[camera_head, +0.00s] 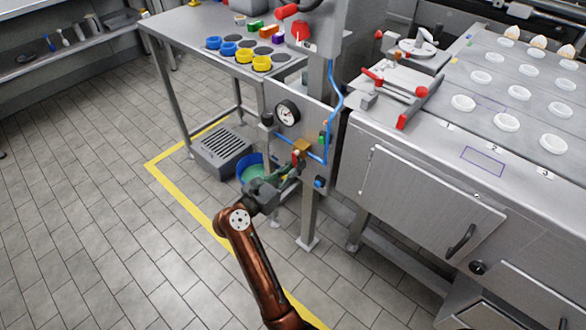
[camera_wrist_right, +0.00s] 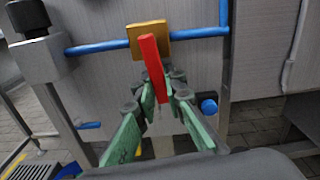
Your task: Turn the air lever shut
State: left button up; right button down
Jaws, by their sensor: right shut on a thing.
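The air lever is a red bar (camera_wrist_right: 152,62) on a brass valve block (camera_wrist_right: 148,32) set in a blue air pipe. In the right wrist view it hangs down, roughly across the horizontal pipe. My right gripper (camera_wrist_right: 163,88) has its green fingers shut on the lever's lower part, one on each side. In the head view the red lever (camera_head: 296,157) is small and partly hidden beside the brass block (camera_head: 302,146), with my right gripper (camera_head: 291,170) just below it. My left gripper is in neither view.
A pressure gauge (camera_head: 287,112) is on the panel above left of the valve. A table leg (camera_head: 309,215) is to the right. Tiled floor at left is clear.

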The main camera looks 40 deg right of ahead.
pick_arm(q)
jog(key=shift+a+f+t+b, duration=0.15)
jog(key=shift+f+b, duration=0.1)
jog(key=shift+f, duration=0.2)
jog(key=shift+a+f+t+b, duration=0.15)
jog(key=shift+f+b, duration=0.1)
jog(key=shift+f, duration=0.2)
pick_arm(e)
jog(key=shift+w+a+f+m, duration=0.15)
jog(key=shift+w+m, duration=0.15)
jog(key=shift+m, duration=0.5)
jog(key=c, duration=2)
grip_release()
jog(key=shift+o, duration=0.2)
jog(key=a, duration=1.2)
jog(key=shift+s, duration=0.4)
jog(key=shift+d, duration=0.1)
